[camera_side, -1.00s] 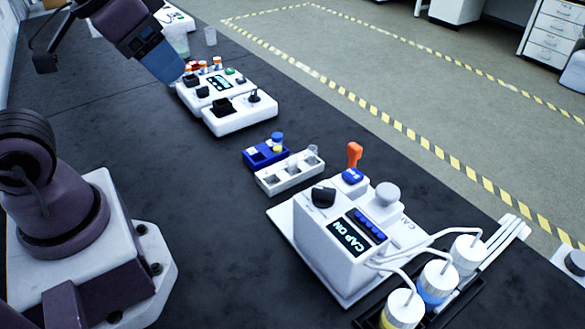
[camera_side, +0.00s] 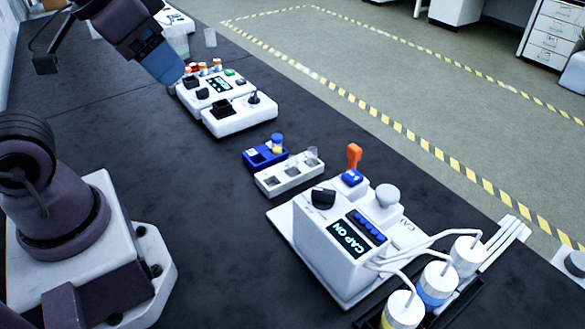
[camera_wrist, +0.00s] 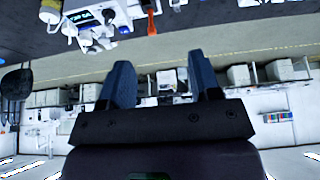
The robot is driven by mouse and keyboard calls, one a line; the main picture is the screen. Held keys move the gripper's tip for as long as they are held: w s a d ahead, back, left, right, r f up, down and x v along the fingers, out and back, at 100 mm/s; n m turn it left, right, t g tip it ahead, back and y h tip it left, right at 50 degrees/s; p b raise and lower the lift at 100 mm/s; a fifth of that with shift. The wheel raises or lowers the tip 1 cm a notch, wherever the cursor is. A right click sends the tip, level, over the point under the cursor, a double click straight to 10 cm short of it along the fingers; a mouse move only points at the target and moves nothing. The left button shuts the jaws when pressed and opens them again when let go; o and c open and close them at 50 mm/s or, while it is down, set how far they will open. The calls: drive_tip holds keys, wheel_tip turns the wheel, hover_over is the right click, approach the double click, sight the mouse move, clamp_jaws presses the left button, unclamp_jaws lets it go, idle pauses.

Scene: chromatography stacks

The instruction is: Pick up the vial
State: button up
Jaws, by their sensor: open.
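A small vial (camera_side: 277,144) with a blue cap and yellowish contents stands upright in the far right end of a blue rack (camera_side: 254,164) in the side view. A white rack (camera_side: 268,183) right beside it holds clear glass pieces, one standing taller at its right end. My gripper (camera_side: 177,76) is up at the upper left of the side view, well away from the blue-capped vial. In the wrist view its two blue fingers (camera_wrist: 161,78) are spread apart with nothing between them.
A white device (camera_side: 335,245) reading "CAP ON" stands right of the racks, with tubes to capped bottles (camera_side: 437,281). Another white device (camera_side: 225,94) with several orange-capped vials (camera_side: 204,68) lies below my gripper. Dark bench left of the racks is clear.

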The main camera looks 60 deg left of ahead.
drive_tip(key=m+g, duration=0.6)
drive_tip(key=m, duration=1.2)
hover_over(293, 158)
wheel_tip(293, 158, down, 18)
drive_tip(key=f, duration=0.7)
drive_tip(key=shift+w+d+f, duration=0.1)
drive_tip(key=shift+d+f, duration=0.2)
drive_tip(key=shift+d, duration=0.05)
drive_tip(key=f, duration=0.5)
drive_tip(key=shift+a+f, duration=0.3)
drive_tip(key=shift+a, duration=0.05)
drive_tip(key=c, duration=1)
